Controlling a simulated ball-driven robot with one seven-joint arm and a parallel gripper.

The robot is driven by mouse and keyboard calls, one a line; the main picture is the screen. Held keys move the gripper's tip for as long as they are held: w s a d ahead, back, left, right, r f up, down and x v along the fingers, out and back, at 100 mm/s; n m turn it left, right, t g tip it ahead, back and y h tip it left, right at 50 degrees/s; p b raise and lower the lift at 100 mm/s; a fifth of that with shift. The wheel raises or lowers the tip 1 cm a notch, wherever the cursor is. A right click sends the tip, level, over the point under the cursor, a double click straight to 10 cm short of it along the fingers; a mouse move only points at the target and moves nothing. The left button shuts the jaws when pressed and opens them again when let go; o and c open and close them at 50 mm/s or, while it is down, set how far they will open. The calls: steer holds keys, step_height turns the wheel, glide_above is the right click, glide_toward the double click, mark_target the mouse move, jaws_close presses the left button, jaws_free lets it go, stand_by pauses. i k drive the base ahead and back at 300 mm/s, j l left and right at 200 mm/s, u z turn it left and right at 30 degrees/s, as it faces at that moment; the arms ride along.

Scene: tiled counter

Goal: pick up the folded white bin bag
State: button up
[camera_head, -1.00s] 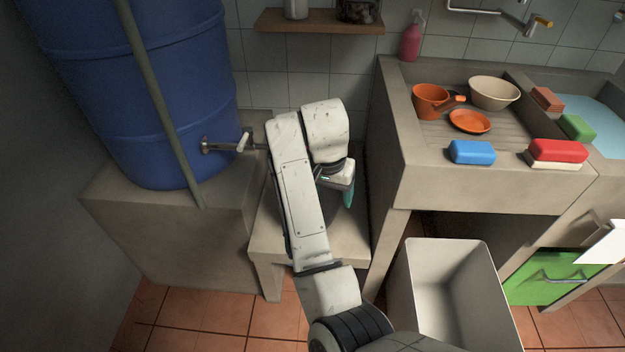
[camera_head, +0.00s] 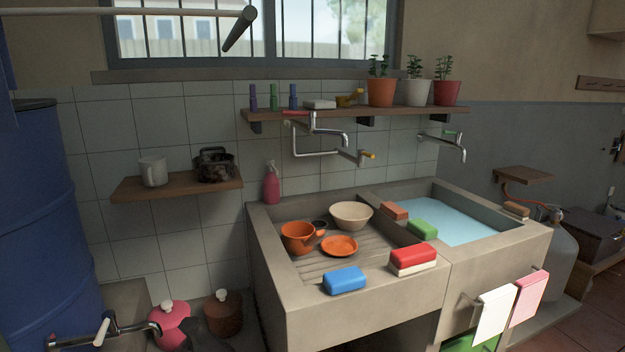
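I cannot pick out the folded white bin bag for certain. A small flat white item (camera_head: 319,104) lies on the long upper shelf, between the small coloured bottles and a yellow-brown object; it is too small to identify. A white cloth (camera_head: 493,315) hangs over a bar on the front of the sink, beside a pink one. My gripper does not show clearly in this view. A dark shape at the bottom edge, in front of the lidded pots, is cut off and I cannot tell what it is.
The concrete sink (camera_head: 375,318) holds an orange pot (camera_head: 298,238), a cream bowl (camera_head: 351,215) and sponges on its rims. The long shelf (camera_head: 360,113) carries potted plants (camera_head: 381,92). A blue barrel (camera_head: 45,230) and its tap (camera_head: 105,332) stand at left.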

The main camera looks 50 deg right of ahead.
mark_target(314, 104)
steer(key=k+l, duration=0.15)
steer(key=l, duration=0.25)
steer(key=k+l, duration=0.1)
steer(key=l, duration=0.3)
steer(key=k+l, duration=0.15)
steer(key=l, duration=0.25)
steer(key=k+l, duration=0.15)
steer(key=l, duration=0.3)
steer(key=k+l, duration=0.1)
steer(key=l, duration=0.3)
